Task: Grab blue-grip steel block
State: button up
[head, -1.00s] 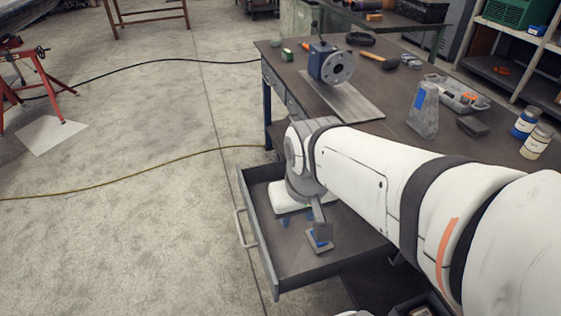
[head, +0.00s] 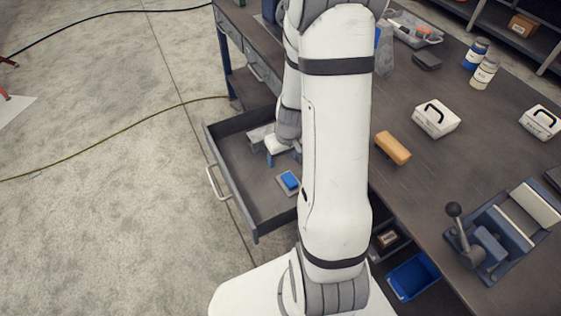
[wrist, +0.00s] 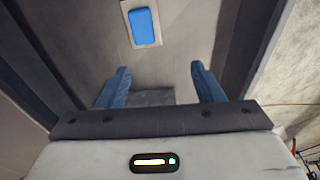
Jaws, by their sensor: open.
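A flat steel block with a blue grip (head: 289,181) lies on the floor of the open drawer (head: 240,190). In the wrist view the block (wrist: 145,25) is at the top, ahead of the fingers and apart from them. My gripper (head: 281,155) is inside the drawer area, partly hidden by my arm, beyond the block in the head view. In the wrist view my gripper (wrist: 160,76) has its two blue fingers spread, with no object held between them.
The drawer walls surround the gripper. On the workbench (head: 420,185) are an orange-brown block (head: 393,148), a white case (head: 436,118), a clamp with a lever (head: 490,245) and bottles (head: 475,54). A blue bin (head: 414,275) sits below the bench edge. A yellow cable (head: 100,152) crosses the floor.

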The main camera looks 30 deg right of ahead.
send_over(290, 179)
jog(key=f, duration=0.5)
jog(key=shift+s+d+f, duration=0.2)
jog(key=shift+s, duration=0.15)
jog(key=f+b, duration=0.1)
jog(key=f, duration=0.1)
jog(key=f+b, duration=0.2)
jog(key=f, duration=0.1)
jog(key=f+b, duration=0.1)
jog(key=f, duration=0.1)
jog(key=shift+w+a+f+b, duration=0.15)
jog(key=shift+w+a+b, duration=0.1)
jog(key=shift+b, duration=0.1)
jog(key=c, duration=0.9)
jog(key=shift+c, duration=0.3)
